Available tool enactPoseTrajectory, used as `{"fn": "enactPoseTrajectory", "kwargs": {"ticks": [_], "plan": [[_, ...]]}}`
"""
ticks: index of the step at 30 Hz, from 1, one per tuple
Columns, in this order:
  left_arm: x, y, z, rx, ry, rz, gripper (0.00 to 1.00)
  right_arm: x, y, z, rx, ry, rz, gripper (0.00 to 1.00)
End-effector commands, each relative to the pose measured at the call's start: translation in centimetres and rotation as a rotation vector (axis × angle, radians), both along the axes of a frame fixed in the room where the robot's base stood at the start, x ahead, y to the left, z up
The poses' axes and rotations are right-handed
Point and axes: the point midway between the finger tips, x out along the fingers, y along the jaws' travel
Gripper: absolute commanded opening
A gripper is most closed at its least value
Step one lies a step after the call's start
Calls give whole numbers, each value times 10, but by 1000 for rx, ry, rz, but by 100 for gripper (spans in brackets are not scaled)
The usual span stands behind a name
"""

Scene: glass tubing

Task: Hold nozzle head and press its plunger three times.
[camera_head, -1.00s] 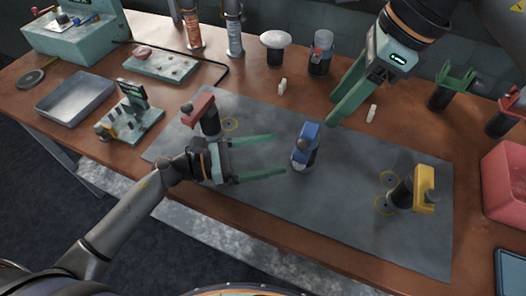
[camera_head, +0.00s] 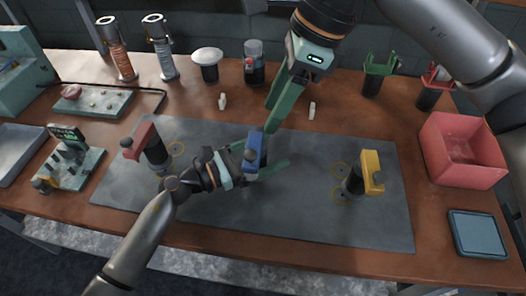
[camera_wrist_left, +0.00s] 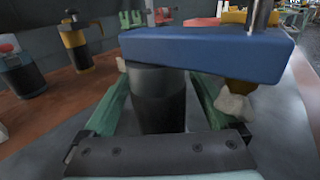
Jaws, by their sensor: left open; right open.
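A blue-topped nozzle head (camera_head: 254,150) stands near the middle of the grey mat (camera_head: 300,215). My left gripper (camera_head: 268,152) is open, with its green fingers on either side of it. In the left wrist view the blue top (camera_wrist_left: 205,52) crosses above the fingers, and the dark cylinder body (camera_wrist_left: 158,98) stands between them with gaps visible. A metal rod (camera_wrist_left: 261,14) rises above the blue top there; whether it is the plunger I cannot tell. My right gripper (camera_head: 270,117) is open and empty, pointing down just behind the blue top.
A red-topped unit (camera_head: 145,143) and a yellow-topped unit (camera_head: 367,175) stand left and right on the mat. Small white pieces (camera_head: 312,111) lie behind it. A pink bin (camera_head: 462,150) is at the right. The mat's front right is clear.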

Motion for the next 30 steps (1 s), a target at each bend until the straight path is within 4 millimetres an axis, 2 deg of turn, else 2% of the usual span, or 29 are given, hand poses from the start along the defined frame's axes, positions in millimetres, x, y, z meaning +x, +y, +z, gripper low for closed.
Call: {"fn": "enactPoseTrajectory", "kwargs": {"ticks": [2, 26, 30], "plan": [[0, 0, 0, 0, 0, 0, 93, 0, 0, 0, 0, 0, 0, 50], [0, 1, 0, 0, 0, 0, 3, 0, 0, 0, 0, 0, 0, 50], [0, 1, 0, 1, 0, 0, 0, 0, 0, 0, 0, 0, 0, 50]]}}
